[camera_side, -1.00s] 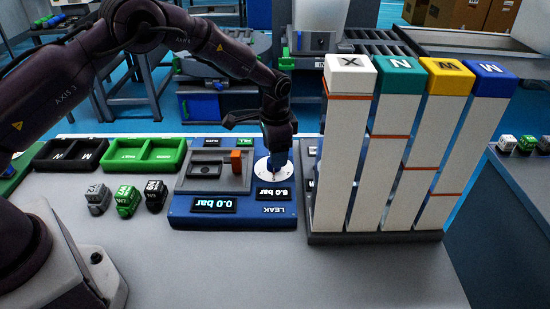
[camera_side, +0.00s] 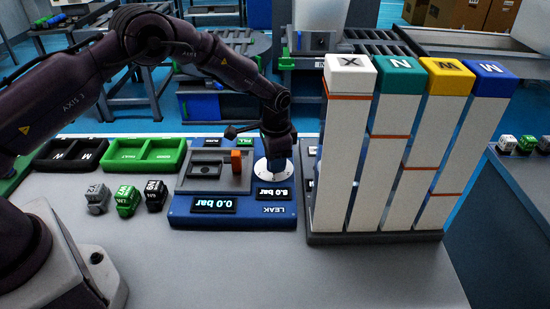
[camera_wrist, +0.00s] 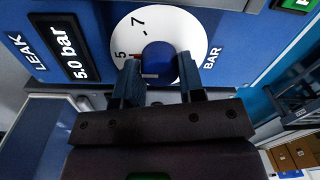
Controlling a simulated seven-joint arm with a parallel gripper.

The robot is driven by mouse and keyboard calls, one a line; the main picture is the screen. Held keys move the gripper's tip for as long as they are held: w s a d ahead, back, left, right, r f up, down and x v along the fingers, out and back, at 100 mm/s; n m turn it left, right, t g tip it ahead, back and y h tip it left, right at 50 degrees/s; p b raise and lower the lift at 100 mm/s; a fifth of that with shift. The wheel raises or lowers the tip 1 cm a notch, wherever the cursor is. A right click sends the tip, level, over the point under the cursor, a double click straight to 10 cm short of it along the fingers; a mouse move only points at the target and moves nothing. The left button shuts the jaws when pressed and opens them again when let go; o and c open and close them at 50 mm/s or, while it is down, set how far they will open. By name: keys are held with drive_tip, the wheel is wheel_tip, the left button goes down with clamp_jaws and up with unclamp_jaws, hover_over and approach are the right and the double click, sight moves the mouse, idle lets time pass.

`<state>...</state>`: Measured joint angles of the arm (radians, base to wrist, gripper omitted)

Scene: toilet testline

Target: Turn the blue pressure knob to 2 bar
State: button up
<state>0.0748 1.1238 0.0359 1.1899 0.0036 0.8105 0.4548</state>
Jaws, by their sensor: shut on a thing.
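In the wrist view a red mark on the dial lies near the 5. The display (camera_wrist: 62,47) beside it reads 5.0 bar. My gripper (camera_wrist: 158,72) has one finger on each side of the knob and is shut on it. In the side view my gripper (camera_side: 277,150) points down over the dial (camera_side: 265,174) and hides most of the knob.
The blue leak panel (camera_side: 235,218) also carries a display (camera_side: 213,205) reading 0.0 bar and an orange part (camera_side: 237,162). A rack of tall white columns (camera_side: 375,238) stands close to the right. Small blocks (camera_side: 127,200) and a green tray (camera_side: 145,156) lie left.

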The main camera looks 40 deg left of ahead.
drive_tip(key=shift+n, duration=0.3)
drive_tip(key=n, duration=0.5)
drive_tip(key=shift+a+n, duration=0.1)
drive_tip(key=shift+n, duration=0.2)
drive_tip(key=n, duration=0.5)
drive_tip(key=shift+r+n, duration=0.1)
drive_tip(key=shift+n, duration=0.2)
drive_tip(key=shift+a, duration=0.1)
drive_tip(key=o, duration=0.9)
drive_tip(key=r, duration=1.3)
drive_tip(key=shift+w+d, duration=0.2)
drive_tip(key=shift+d, duration=0.05)
